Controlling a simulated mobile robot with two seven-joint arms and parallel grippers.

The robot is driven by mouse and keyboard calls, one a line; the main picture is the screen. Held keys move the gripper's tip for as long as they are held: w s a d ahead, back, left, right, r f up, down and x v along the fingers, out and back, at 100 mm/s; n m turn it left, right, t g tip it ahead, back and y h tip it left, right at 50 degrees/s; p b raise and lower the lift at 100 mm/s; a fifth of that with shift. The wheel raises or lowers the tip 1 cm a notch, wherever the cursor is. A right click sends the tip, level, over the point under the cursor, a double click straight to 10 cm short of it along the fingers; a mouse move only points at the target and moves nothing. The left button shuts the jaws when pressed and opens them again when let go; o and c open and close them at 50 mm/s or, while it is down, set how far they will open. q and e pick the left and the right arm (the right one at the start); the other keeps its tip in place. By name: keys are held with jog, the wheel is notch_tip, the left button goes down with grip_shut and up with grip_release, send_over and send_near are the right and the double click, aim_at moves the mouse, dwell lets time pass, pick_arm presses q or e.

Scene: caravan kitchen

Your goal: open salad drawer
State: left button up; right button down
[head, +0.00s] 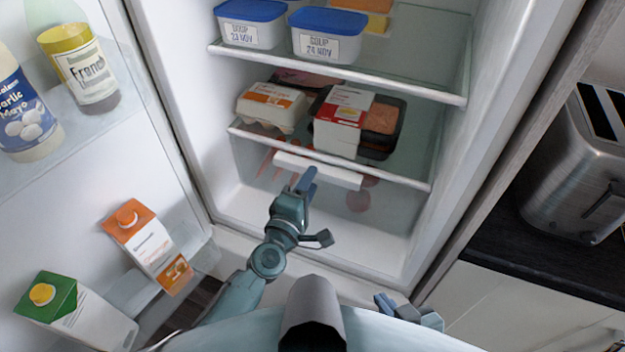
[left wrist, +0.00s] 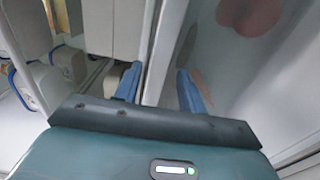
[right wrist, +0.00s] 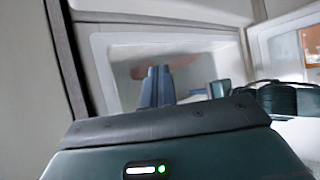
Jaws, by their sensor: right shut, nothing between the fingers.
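The salad drawer (head: 240,165) is the clear bin at the bottom of the fridge, with red shapes showing through its front. It looks closed under the glass shelf. Its white bar handle (head: 338,175) runs across the upper front. My left gripper (head: 305,179) is at the middle of the handle. In the left wrist view its fingers (left wrist: 158,86) are apart, with a pale strip, apparently the handle, between them; contact is unclear. My right gripper (head: 385,304) is low at the right, away from the drawer; its fingers (right wrist: 158,85) are together and empty in the right wrist view.
The open fridge door at left holds an orange-topped carton (head: 148,243), a green-topped carton (head: 75,310) and bottles (head: 78,65). An egg box (head: 270,104) and packaged food (head: 342,122) sit above the drawer. A toaster (head: 577,165) stands on the right counter.

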pick_arm(q)
jog(key=shift+x, duration=1)
jog(key=shift+f, duration=0.1)
grip_shut()
jog(key=shift+s, duration=0.1)
